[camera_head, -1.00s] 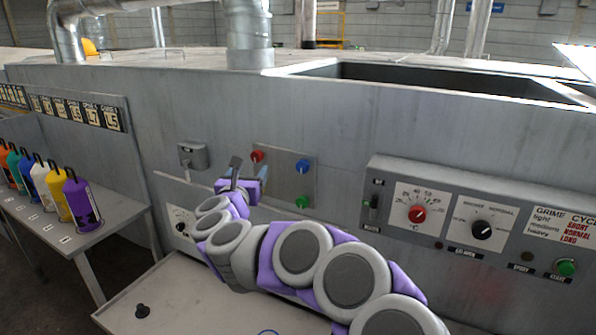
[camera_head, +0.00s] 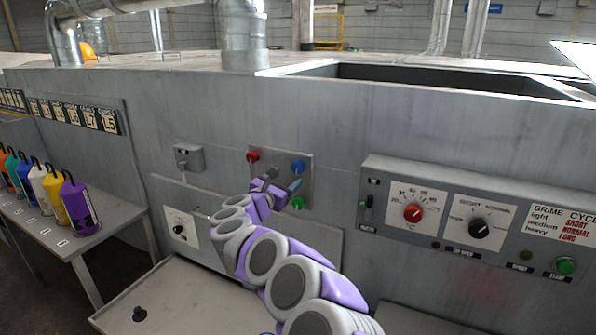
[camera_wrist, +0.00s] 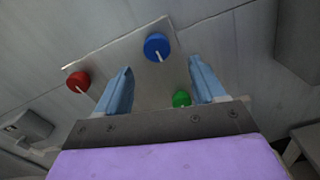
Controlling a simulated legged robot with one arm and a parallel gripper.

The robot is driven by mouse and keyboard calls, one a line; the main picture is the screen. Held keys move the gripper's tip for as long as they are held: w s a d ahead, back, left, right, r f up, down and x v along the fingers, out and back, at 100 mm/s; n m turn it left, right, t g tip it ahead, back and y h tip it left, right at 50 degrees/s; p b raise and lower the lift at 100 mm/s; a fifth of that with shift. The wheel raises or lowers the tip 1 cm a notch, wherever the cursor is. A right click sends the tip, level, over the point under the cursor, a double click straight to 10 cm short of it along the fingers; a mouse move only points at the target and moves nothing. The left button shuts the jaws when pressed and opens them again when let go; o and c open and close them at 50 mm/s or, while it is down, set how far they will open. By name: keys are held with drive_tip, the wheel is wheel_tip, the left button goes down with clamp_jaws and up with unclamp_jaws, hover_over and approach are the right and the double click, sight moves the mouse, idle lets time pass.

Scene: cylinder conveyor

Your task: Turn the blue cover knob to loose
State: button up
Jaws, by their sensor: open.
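The blue cover knob (camera_head: 298,166) sits at the upper right of a small grey panel (camera_head: 278,158) on the machine wall. In the wrist view the blue knob (camera_wrist: 157,46) has a white pointer line and lies beyond the fingertips, between their directions. My gripper (camera_head: 283,180) is open and empty in front of the panel, just below and left of the blue knob; its two blue-grey fingers also show in the wrist view (camera_wrist: 160,75). It appears apart from the knob.
A red knob (camera_head: 252,156) and a green knob (camera_head: 297,202) share the panel. A grey switch box (camera_head: 189,157) is to the left. A control box (camera_head: 480,220) with dials juts out at right. Coloured bottles (camera_head: 79,205) stand on a side table at left.

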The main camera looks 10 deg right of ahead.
sight(296, 168)
drive_tip(key=w, duration=0.1)
drive_tip(key=w+d, duration=0.1)
drive_tip(key=w, duration=0.1)
drive_tip(key=shift+w+d, duration=0.1)
drive_tip(key=shift+w, duration=0.05)
drive_tip(key=x, duration=0.3)
drive_tip(key=shift+d, duration=0.5)
drive_tip(key=shift+w+d, duration=0.2)
drive_tip(key=shift+w, duration=0.45)
drive_tip(key=shift+a, duration=0.1)
drive_tip(key=shift+c, duration=0.2)
drive_tip(key=c, duration=1)
